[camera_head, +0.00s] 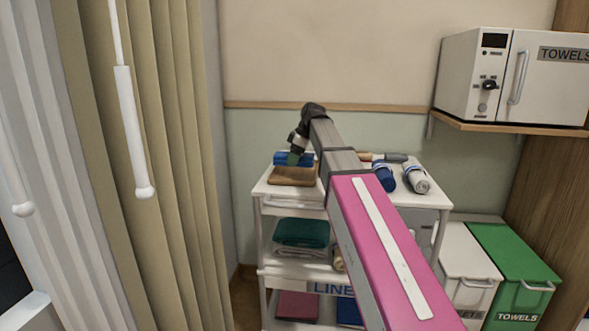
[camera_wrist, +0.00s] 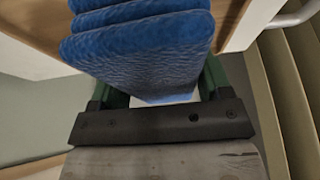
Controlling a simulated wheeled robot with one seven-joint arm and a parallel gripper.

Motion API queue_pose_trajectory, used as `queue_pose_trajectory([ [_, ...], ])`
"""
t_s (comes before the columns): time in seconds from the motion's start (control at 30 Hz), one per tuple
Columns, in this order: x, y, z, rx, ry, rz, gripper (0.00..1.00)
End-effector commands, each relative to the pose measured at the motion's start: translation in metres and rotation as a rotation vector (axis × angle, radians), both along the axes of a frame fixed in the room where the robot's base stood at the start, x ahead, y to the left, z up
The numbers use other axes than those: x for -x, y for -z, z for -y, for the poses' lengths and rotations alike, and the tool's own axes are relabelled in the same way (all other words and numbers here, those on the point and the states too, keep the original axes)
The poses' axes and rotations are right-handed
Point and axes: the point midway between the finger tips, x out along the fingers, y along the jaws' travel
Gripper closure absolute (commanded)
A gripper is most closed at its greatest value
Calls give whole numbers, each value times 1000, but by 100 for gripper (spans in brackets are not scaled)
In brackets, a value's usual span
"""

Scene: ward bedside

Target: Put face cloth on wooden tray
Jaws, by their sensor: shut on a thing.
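The face cloth is a folded blue cloth (camera_wrist: 142,50), seen close up in the wrist view between my gripper's green fingers (camera_wrist: 160,88). In the head view the blue cloth (camera_head: 284,159) shows at the far edge of the brown wooden tray (camera_head: 291,177), on the left of the cart's top. My gripper (camera_head: 299,157) points down there, shut on the cloth. I cannot tell whether the cloth touches the tray or is held above it. My arm hides part of the cart top right of the tray.
The white cart (camera_head: 259,190) holds a blue bottle (camera_head: 384,177) and a white bottle (camera_head: 416,179) at its top right. Green towels (camera_head: 301,233) lie on the shelf below. A beige curtain (camera_head: 165,170) hangs at left. A towel cabinet (camera_head: 510,75) sits on a wall shelf at right.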

Motion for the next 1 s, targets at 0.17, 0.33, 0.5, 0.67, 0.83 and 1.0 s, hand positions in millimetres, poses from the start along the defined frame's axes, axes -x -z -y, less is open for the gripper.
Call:
queue_pose_trajectory([
  [0.17,-1,10,1,0,0,-2,55],
  [0.33,-1,32,1,0,0,-2,55],
  [0.5,-2,43,1,0,0,-1,55],
  [0.67,-2,42,1,0,0,-1,55],
  [0.83,-2,44,1,0,0,0,15],
  [1.0,-2,44,1,0,0,-1,3],
])
